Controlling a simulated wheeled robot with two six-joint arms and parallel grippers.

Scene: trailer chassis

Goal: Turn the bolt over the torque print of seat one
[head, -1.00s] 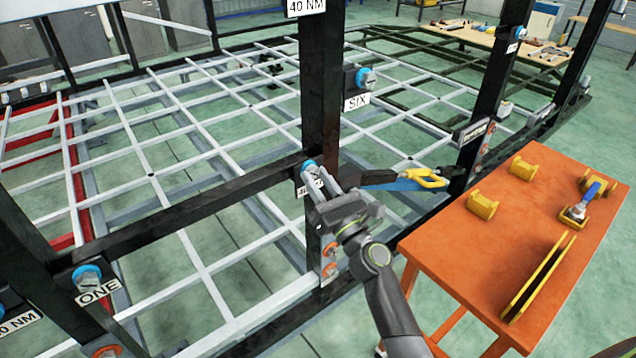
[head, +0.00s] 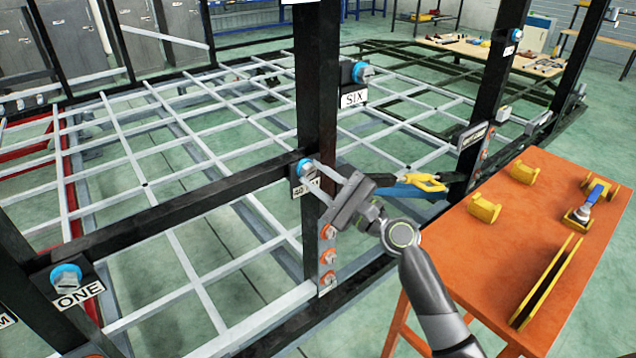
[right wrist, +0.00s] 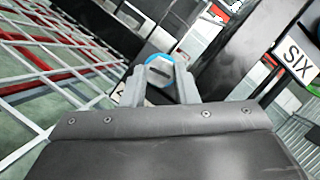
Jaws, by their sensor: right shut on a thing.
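My right gripper (head: 314,176) is shut on a grey bolt with a blue collar (head: 305,168) on the dark upright post. In the right wrist view the bolt head (right wrist: 160,72) sits between the two fingers. The white print (head: 303,187) below this bolt is partly covered by a finger; only the start, which looks like "40", shows. Another blue-collared bolt (head: 66,278) stands at lower left, above a print reading ONE (head: 80,295). My left gripper is not in view.
A blue-collared bolt (head: 362,72) with a SIX print (head: 354,98) is higher on the post. An orange table (head: 470,262) with yellow parts stands close on the right. A yellow-and-blue tool (head: 425,182) lies behind my gripper. Orange-ringed bolts (head: 328,257) run down the post.

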